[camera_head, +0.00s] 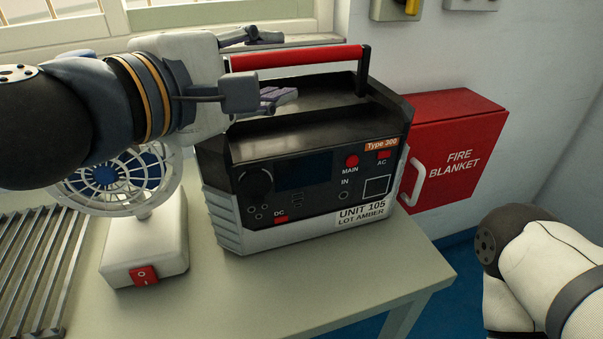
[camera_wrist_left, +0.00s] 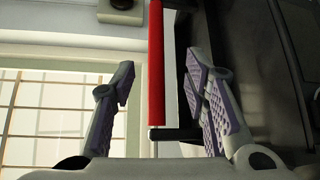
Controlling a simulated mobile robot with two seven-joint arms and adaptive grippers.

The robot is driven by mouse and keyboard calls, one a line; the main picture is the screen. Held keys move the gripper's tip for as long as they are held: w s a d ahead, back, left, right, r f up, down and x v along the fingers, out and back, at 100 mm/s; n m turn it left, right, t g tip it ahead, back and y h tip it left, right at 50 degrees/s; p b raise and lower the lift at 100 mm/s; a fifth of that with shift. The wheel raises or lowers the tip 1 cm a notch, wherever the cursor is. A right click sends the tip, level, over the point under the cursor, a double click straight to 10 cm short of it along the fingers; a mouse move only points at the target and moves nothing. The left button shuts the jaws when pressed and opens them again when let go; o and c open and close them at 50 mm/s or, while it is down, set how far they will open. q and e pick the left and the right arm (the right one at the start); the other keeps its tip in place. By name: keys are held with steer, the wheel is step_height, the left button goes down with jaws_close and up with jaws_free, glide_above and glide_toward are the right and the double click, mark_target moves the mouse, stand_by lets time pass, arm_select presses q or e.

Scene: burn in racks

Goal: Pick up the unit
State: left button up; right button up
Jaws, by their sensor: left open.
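The unit (camera_head: 305,165) is a black and silver box labelled UNIT 105, LOT AMBER, standing upright on the table. A red bar handle (camera_head: 296,57) runs along its top; it also shows in the left wrist view (camera_wrist_left: 156,65). My left gripper (camera_head: 272,68) is open at the left end of the handle. In the left wrist view its fingers (camera_wrist_left: 160,92) are on either side of the bar, with gaps between. The handle's left post is partly hidden by the gripper. Of my right arm only a white and dark link shows at lower right; its gripper is out of view.
A small fan (camera_head: 145,250) with a red switch stands left of the unit, under my left arm. A metal rack (camera_head: 30,265) lies at far left. A red fire blanket box (camera_head: 455,150) is on the wall behind right. The table's (camera_head: 330,280) front is clear.

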mark_target(294, 52)
arm_select(q)
steer(key=x, duration=0.8)
steer(key=shift+w+a+r, duration=0.2)
steer(key=shift+w+a, duration=0.05)
steer(key=shift+a, duration=0.05)
jaws_close()
steer(key=shift+r, duration=0.4)
